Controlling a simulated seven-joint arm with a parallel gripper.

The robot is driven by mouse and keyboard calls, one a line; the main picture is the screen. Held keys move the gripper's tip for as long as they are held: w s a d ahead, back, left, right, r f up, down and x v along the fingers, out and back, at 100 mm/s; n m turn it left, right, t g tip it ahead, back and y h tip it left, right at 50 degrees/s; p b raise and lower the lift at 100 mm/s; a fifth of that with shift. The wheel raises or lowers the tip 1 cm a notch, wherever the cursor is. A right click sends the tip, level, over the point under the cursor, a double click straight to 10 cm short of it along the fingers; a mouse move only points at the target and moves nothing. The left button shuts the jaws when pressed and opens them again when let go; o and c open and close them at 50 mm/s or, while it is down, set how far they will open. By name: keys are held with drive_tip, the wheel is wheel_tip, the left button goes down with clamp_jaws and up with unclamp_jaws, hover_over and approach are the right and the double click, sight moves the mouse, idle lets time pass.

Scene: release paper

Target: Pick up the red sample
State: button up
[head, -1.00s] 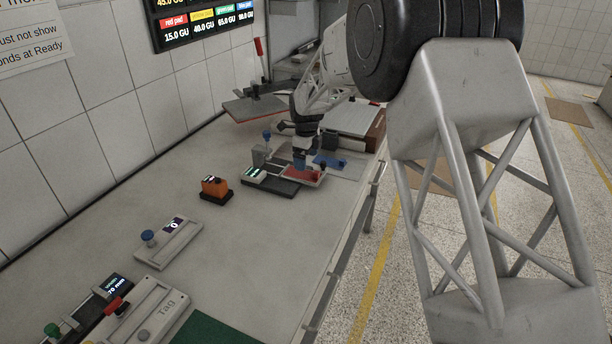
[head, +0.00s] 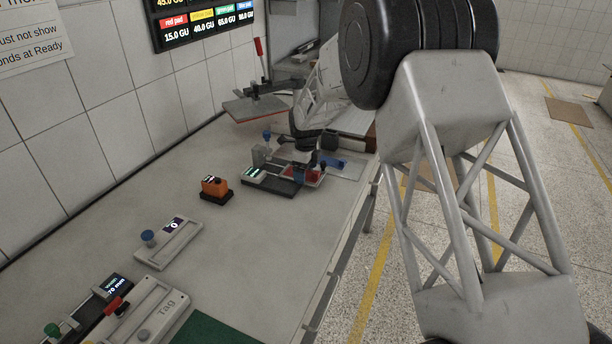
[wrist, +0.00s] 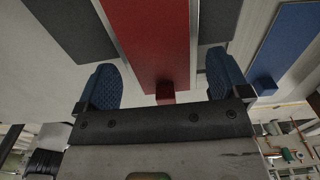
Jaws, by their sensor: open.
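The red sample (wrist: 152,40) is a flat red strip with a small red block at its near end. In the wrist view it lies between the two blue fingertips of my gripper (wrist: 163,85), which stand apart on either side of it. I see a gap between the strip and each finger, so my gripper is open and empty. In the head view the red sample (head: 313,177) shows at the right end of a dark fixture, partly hidden by my gripper (head: 312,165).
A blue strip with a blue block (wrist: 284,45) lies to the right in the wrist view. The dark fixture (head: 272,184) has a small lit display. An orange device (head: 214,187) stands to its left. A grey device with a blue knob (head: 170,244) is nearer. The bench between is clear.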

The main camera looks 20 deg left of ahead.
idle(0.3)
drive_tip(key=c, duration=1)
drive_tip(key=shift+r, duration=0.15)
drive_tip(key=shift+r, duration=0.85)
drive_tip(key=shift+s+d+r, duration=0.15)
drive_tip(key=shift+s+r, duration=0.05)
drive_tip(key=shift+r, duration=0.65)
drive_tip(key=s+d+r, duration=0.1)
drive_tip(key=s+d, duration=0.8)
drive_tip(key=s, duration=0.3)
drive_tip(key=shift+s+r, duration=0.15)
drive_tip(key=shift+s, duration=0.15)
